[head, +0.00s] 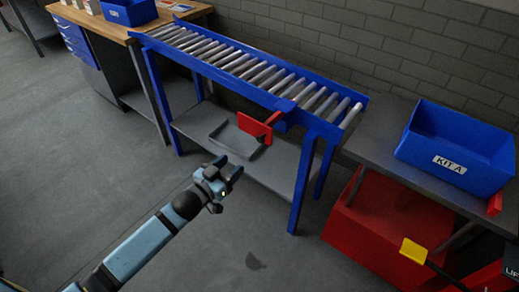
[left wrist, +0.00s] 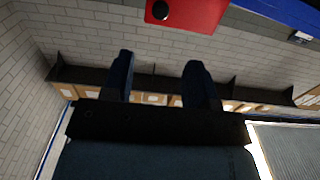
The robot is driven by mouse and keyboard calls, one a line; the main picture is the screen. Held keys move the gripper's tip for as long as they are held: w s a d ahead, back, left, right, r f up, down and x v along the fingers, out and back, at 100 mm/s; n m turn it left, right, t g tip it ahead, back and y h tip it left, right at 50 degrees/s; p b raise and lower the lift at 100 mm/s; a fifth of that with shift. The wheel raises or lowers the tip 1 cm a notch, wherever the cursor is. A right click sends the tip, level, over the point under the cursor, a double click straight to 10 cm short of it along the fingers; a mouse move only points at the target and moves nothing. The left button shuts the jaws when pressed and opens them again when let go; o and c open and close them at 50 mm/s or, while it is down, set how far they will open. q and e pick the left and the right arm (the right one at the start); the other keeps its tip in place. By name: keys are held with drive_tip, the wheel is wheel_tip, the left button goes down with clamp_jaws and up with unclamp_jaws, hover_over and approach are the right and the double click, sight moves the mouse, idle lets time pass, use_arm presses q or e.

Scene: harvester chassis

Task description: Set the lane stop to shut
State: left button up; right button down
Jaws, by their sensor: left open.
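The roller lane (head: 250,70) has blue rails and grey rollers. The lane stop shows as a red plate (head: 257,128) at its near rail, toward the right end, sticking out on the near side. In the left wrist view, a red plate (left wrist: 200,14) with a round black spot is cut off by the top edge. My left gripper (head: 231,167) is open and empty, below and left of the red plate in the head view and apart from it. Its two fingers (left wrist: 160,80) show with a gap between them. My right gripper is not in view.
A grey shelf (head: 205,118) with a dark tray-like frame lies under the lane. A blue KIT A bin (head: 455,150) stands on the dark table at right, above a red cabinet (head: 370,235). A yellow piece (head: 413,250) sticks out there. The floor at front is open.

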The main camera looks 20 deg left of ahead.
sight(259, 140)
use_arm(q)
drive_tip(key=x, duration=1.3)
drive_tip(key=shift+w+b, duration=0.15)
drive_tip(key=shift+b, duration=0.25)
clamp_jaws()
drive_tip(key=shift+w+d, duration=0.1)
